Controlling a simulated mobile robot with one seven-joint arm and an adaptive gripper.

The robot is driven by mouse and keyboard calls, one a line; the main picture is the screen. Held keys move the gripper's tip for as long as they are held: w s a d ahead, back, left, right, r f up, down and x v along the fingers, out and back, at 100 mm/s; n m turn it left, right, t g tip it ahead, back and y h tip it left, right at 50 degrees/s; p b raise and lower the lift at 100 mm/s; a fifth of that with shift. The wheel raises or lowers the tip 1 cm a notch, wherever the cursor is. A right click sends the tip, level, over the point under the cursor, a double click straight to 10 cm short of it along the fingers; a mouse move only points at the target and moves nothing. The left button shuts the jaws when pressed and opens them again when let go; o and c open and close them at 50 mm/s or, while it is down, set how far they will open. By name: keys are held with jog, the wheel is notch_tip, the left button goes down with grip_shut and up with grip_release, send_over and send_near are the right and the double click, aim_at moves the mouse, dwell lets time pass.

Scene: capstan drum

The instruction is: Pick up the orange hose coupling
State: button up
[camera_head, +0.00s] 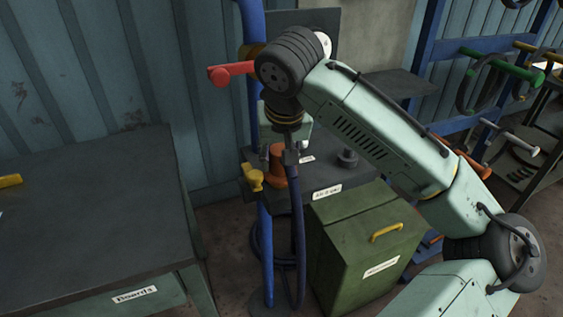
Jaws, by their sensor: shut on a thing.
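The orange hose coupling (276,168) is upright at the dark shelf, left of centre, with a wider lower part. My gripper (288,155) points down at its upper right side, below my dark wrist joint. It is shut on the coupling, though the fingers are small and partly hidden. A dark blue hose (297,230) hangs from just beside the gripper towards the floor. I cannot tell whether the coupling's base touches the shelf.
A blue pipe (264,235) with a red lever (232,72) and a yellow valve (252,177) stands close on the left. A green box (355,235) with a yellow handle is below right. A dark-topped table (90,210) fills the left. Blue racks (430,45) stand right.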

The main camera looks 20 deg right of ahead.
aim_at(281, 148)
notch_tip(281, 148, up, 10)
jog(key=shift+r+b, duration=0.1)
jog(key=shift+b, duration=0.55)
jog(key=shift+w+d, duration=0.1)
